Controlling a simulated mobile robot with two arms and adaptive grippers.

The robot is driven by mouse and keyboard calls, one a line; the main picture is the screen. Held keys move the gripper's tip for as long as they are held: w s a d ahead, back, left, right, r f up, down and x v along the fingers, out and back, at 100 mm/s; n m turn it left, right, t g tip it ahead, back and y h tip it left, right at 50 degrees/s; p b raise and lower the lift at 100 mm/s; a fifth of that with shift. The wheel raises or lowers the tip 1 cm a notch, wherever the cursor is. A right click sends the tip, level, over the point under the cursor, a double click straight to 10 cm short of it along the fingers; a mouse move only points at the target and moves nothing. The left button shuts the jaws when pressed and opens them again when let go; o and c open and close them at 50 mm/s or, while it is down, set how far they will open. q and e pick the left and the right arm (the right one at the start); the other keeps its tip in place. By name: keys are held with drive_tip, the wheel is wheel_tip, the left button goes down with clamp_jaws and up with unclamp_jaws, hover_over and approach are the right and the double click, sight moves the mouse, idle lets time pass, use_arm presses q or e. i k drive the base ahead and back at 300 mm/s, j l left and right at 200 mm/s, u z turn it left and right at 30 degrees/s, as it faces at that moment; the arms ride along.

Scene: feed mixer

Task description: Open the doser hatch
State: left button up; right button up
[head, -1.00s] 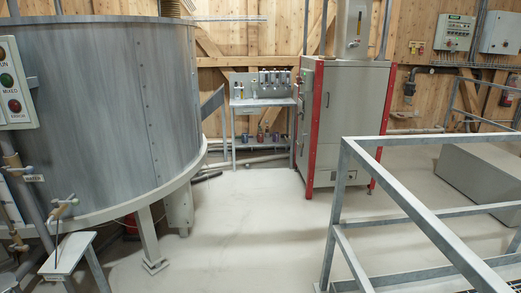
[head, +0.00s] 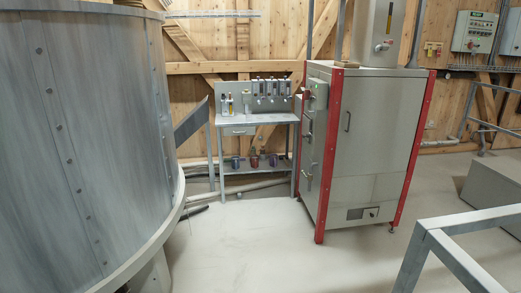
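No part is clearly marked as the doser hatch, so I cannot tell which one it is. A steel housing (head: 378,32) with a small gauge sits on top. A row of small dispensers (head: 272,88) stands at the back of a grey workbench (head: 238,131). Neither of my grippers is in view.
A large grey tank (head: 85,140) fills the left side. A metal railing (head: 440,235) stands at the lower right, with a grey box (head: 490,178) behind it. Control boxes (head: 474,31) hang on the right wall. The floor (head: 265,240) between tank and cabinet is clear.

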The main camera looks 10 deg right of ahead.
sight(379, 117)
drive_tip(key=i+z, duration=0.4)
drive_tip(key=i, duration=0.15)
drive_tip(key=i+j+z, duration=0.2)
drive_tip(key=i+z, duration=0.15)
drive_tip(key=i, duration=0.15)
drive_tip(key=i+j+z, duration=0.4)
drive_tip(key=i, duration=0.15)
drive_tip(key=i+j+z, duration=0.35)
drive_tip(key=i, duration=0.1)
